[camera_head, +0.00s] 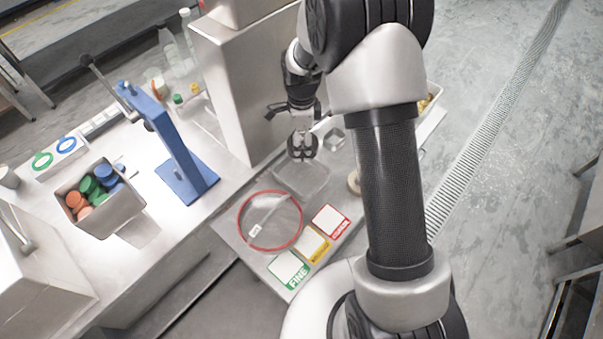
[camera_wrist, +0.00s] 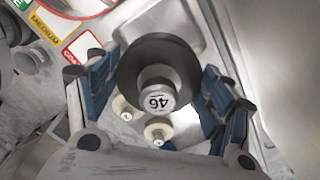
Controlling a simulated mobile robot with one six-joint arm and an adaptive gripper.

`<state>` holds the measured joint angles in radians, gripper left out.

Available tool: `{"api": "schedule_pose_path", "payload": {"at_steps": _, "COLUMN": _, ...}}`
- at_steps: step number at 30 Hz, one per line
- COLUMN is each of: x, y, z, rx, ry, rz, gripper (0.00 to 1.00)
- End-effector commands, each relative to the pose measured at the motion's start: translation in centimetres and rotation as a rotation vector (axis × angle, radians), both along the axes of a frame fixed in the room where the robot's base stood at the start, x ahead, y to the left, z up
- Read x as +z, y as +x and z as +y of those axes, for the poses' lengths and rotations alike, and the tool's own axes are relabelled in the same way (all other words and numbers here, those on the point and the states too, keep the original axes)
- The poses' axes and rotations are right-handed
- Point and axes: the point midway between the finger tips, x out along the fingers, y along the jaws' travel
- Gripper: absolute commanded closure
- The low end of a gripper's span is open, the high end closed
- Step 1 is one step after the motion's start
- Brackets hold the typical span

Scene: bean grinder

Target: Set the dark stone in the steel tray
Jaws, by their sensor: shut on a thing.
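The dark stone (camera_wrist: 150,60), a dark disc with a pale hub marked 46, sits between the blue-padded fingers of my gripper (camera_wrist: 162,78) in the wrist view. My gripper (camera_head: 303,150) is shut on it. In the head view the gripper hangs over or near the back edge of the shallow steel tray (camera_head: 303,182), and the stone is hard to tell from the fingers. The tray also shows behind the stone in the wrist view (camera_wrist: 188,22). The stone appears held above the tray's level; the exact gap cannot be told.
Two pale stones with marked hubs (camera_wrist: 125,108) (camera_wrist: 158,132) lie below the gripper. A red-rimmed sieve (camera_head: 270,248) and FINE (camera_head: 289,270), yellow and red cards lie in front of the tray. A tall steel housing (camera_head: 235,90) stands close left. A blue press (camera_head: 185,165) stands further left.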

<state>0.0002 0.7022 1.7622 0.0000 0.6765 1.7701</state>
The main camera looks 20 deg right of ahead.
Motion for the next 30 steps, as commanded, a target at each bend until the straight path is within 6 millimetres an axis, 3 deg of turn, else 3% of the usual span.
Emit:
{"api": "schedule_pose_path", "payload": {"at_steps": 1, "x": -1.8, "y": -0.1, "z": 0.0, "rx": 0.001, "ry": 0.000, "rz": 0.004, "gripper": 0.69}}
{"api": "schedule_pose_path", "payload": {"at_steps": 6, "x": -6.1, "y": -0.1, "z": 0.0, "rx": 0.002, "ry": 0.000, "rz": 0.003, "gripper": 0.69}}
{"api": "schedule_pose_path", "payload": {"at_steps": 12, "x": -10.1, "y": 0.0, "z": 0.0, "rx": 0.002, "ry": 0.000, "rz": 0.000, "gripper": 0.69}}
{"api": "schedule_pose_path", "payload": {"at_steps": 20, "x": -11.8, "y": 0.1, "z": 0.0, "rx": 0.003, "ry": 0.000, "rz": -0.002, "gripper": 0.69}}
{"api": "schedule_pose_path", "payload": {"at_steps": 30, "x": -15.8, "y": 0.0, "z": 0.0, "rx": 0.003, "ry": 0.000, "rz": -0.001, "gripper": 0.69}}
